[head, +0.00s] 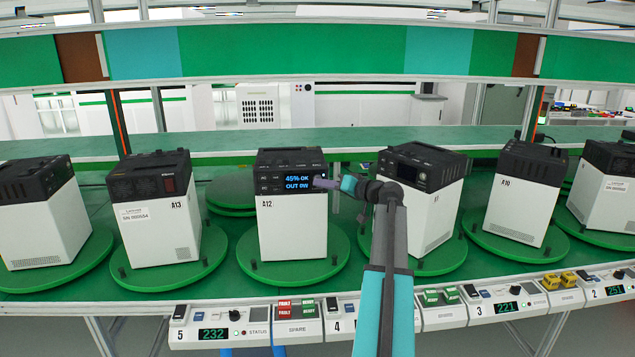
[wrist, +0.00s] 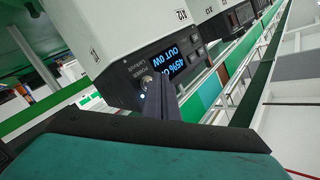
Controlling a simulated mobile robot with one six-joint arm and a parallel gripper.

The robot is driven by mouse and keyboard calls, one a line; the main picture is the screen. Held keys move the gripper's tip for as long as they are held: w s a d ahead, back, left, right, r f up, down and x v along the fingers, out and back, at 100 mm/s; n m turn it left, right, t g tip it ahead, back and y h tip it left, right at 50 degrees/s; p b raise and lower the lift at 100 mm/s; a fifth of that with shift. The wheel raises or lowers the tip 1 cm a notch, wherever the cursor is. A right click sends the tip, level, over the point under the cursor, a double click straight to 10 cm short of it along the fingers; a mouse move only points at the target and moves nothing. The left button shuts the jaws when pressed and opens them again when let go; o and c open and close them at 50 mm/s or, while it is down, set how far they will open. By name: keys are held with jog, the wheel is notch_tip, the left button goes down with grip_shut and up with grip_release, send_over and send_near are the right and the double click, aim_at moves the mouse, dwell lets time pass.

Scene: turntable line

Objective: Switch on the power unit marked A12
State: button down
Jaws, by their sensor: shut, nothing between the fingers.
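The power unit A12 (head: 292,228), a white box with a black top, stands upright on a green turntable (head: 293,279) left of centre in the head view. Its display (head: 297,184) is lit blue and reads "45% OK" and "OUT 0W". My gripper (head: 322,183) is shut and empty, with its tips at the right end of the black panel. In the wrist view the unit (wrist: 110,28) appears rotated. A round knob or button (wrist: 147,79) and a small bluish-white light (wrist: 142,97) show beside my fingertips (wrist: 158,78). Contact cannot be told.
Unit A13 (head: 160,236) stands to the left, and another white unit (head: 425,220) stands right, partly behind my arm. Unit A10 (head: 515,205) is further right. A control rail (head: 262,330) with displays and buttons runs along the front. A green shelf crosses above.

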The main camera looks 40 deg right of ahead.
jog(key=shift+s+a, duration=0.1)
dwell(0.3)
jog(key=shift+s+a+b, duration=0.4)
jog(key=shift+s+a, duration=0.35)
jog(key=shift+s, duration=0.2)
jog(key=shift+s+a+b, duration=0.4)
jog(key=shift+s+a, duration=0.35)
jog(key=shift+s, duration=0.15)
